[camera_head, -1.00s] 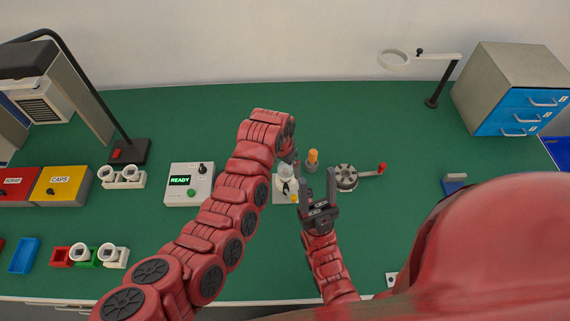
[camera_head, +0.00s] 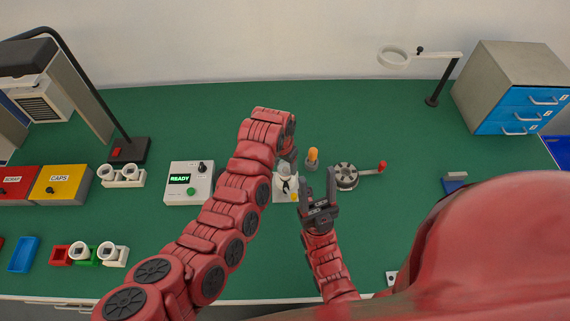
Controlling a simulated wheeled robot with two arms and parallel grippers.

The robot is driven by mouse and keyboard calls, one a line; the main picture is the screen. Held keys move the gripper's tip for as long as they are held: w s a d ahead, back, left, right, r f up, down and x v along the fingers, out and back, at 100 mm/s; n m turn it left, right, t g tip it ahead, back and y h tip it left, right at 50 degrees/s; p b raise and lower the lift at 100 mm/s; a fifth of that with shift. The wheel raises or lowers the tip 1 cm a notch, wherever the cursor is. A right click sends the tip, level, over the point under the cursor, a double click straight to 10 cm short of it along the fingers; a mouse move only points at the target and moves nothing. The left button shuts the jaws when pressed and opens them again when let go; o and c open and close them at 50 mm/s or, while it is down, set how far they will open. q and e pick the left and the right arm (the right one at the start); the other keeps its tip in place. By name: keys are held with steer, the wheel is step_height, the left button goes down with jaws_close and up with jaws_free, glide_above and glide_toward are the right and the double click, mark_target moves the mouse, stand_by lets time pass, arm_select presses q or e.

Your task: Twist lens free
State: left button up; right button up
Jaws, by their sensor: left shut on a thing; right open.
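My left gripper (camera_head: 289,155) is at the end of the arm from the left, above the back of a small pale fixture (camera_head: 284,190). It is shut on a small part that the wrist and fingers mostly hide; I cannot tell whether this is the lens. The fixture has a whitish piece with dark marks on top and a yellow spot at its front right. An orange-capped piece (camera_head: 313,154) stands upright on a grey base just right of the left gripper. My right gripper (camera_head: 318,188) is open and empty, fingers pointing away, right of the fixture.
A grey reel with a red-knobbed crank (camera_head: 347,176) is close right of my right gripper. A control box reading READY (camera_head: 189,184) stands left of the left arm. The green bench is clear behind the grippers.

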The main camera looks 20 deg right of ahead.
arm_select(q)
steer(key=shift+d+f+n+b, duration=0.15)
steer(key=shift+n+b, duration=0.5)
steer(key=shift+n, duration=0.75)
steer(key=shift+n+b, duration=0.3)
steer(key=shift+b, duration=0.25)
steer(key=shift+n+t+b, duration=0.3)
steer(key=shift+n+b, duration=0.6)
steer(key=shift+n, duration=0.3)
steer(key=o, duration=1.4)
steer(key=shift+c, duration=0.2)
